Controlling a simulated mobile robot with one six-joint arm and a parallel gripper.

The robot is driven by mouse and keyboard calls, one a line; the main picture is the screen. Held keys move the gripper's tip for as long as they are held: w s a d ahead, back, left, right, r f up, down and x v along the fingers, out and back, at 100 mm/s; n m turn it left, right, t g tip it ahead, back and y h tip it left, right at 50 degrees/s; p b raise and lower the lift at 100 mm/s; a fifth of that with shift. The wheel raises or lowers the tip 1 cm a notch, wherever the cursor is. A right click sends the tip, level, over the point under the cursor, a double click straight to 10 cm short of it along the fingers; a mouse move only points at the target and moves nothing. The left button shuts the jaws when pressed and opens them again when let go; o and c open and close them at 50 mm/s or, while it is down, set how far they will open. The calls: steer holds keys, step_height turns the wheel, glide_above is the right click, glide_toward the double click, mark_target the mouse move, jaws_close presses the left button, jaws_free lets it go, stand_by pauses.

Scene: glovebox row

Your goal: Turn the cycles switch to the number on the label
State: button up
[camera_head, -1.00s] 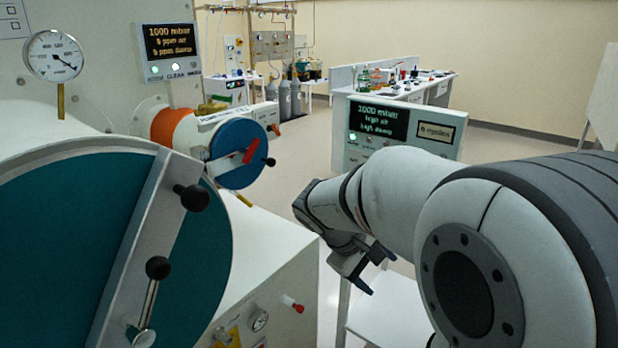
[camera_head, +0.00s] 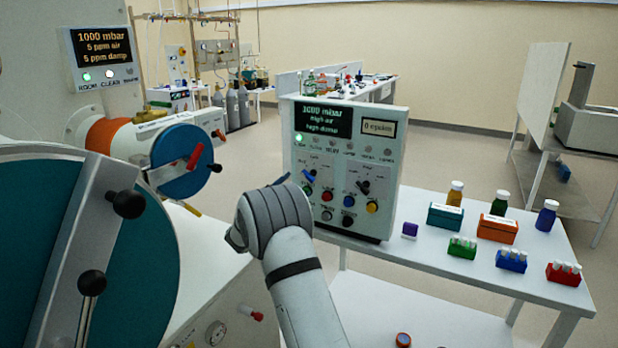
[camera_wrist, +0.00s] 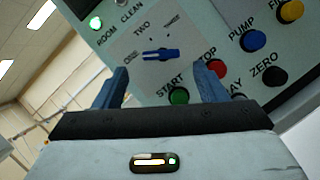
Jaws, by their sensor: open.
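The control panel (camera_head: 340,215) stands upright on a white table, its screen reading 1000 mbar, high air, high damp.
Near the fingers are the green START button (camera_wrist: 178,96) and red STOP button (camera_wrist: 217,70). A second switch (camera_head: 363,187) is further right. Boxes, bottles and vial racks cover the table's right side (camera_head: 440,258). The glovebox with teal door (camera_head: 110,260) is at left.

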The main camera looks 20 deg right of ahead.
mark_target(308, 173)
steer(key=p+x, duration=0.1)
steer(key=x, duration=0.5)
steer(key=shift+d, duration=0.2)
steer(key=c, duration=0.9)
steer(key=shift+d+r, duration=0.1)
steer(key=shift+c, duration=0.4)
steer(key=shift+b, duration=0.35)
